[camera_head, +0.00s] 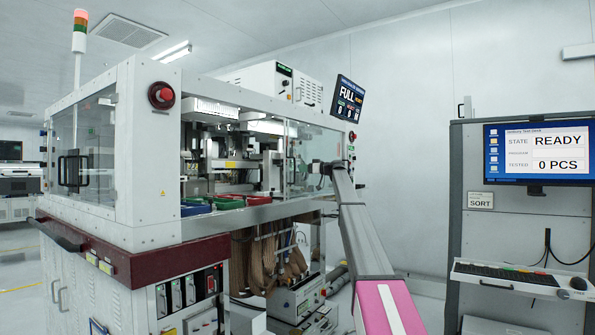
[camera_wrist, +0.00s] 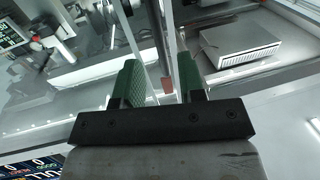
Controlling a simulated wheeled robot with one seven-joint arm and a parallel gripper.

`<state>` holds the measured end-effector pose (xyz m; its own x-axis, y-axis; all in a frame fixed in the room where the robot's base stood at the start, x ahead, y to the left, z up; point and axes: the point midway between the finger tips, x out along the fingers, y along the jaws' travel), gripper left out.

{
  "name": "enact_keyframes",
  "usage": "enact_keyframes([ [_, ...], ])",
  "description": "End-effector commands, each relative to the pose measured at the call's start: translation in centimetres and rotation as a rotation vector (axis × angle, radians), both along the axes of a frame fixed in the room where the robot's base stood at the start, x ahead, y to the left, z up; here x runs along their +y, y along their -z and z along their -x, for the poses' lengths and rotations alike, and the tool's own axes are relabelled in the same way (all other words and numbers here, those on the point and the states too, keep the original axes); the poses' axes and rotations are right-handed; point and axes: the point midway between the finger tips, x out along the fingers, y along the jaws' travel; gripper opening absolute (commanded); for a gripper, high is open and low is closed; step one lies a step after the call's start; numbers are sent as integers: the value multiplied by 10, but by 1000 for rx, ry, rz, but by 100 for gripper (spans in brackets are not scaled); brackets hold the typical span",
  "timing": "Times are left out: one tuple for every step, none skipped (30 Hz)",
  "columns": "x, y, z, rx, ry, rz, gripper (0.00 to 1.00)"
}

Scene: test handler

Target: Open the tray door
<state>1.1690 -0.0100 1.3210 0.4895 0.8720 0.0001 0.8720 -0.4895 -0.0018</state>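The test handler's front has a clear door panel (camera_head: 303,143) on the right side of its opening. A dark upright handle (camera_head: 291,170) shows near the panel's left edge. My gripper (camera_head: 313,168) is at this panel, to the right of that handle; its fingertips are too small there to make out. In the wrist view my gripper (camera_wrist: 157,82) has its two green fingers apart. A narrow clear, pale-edged strip shows between them; I cannot tell whether either finger touches it. Blue, green (camera_head: 231,203) and red trays sit in the uncovered left part of the opening.
A red emergency button (camera_head: 161,95) is on the machine's left corner post. Dark red trim (camera_head: 150,262) juts out below the left side. A monitor (camera_head: 538,152) and keyboard shelf (camera_head: 520,276) stand on the right. Floor between them is partly hidden by my arm.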

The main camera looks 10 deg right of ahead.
Motion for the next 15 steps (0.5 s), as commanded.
enact_keyframes([
  [-9, 0, 7, 0, 0, 0, 36],
  [-14, 0, 10, 0, 0, 0, 36],
  [-21, 0, 13, 0, 0, 0, 36],
  [-26, 0, 16, 0, 1, -1, 36],
  [-30, 0, 18, 0, 1, -1, 36],
  [-34, 0, 20, 0, 1, -1, 36],
  [-37, 0, 22, 0, 0, -1, 36],
  [-39, 0, 23, 0, -1, -1, 36],
  [-41, 0, 24, 0, -1, -1, 36],
  [-42, 0, 25, 0, -1, -1, 36],
  [-43, 0, 25, 0, -2, -1, 36],
  [-44, 0, 25, 0, -2, -1, 36],
  [-44, 0, 25, 0, -2, -1, 36],
  [-44, 0, 25, 0, -2, -1, 36],
  [-44, 0, 25, 0, -2, -1, 36],
])
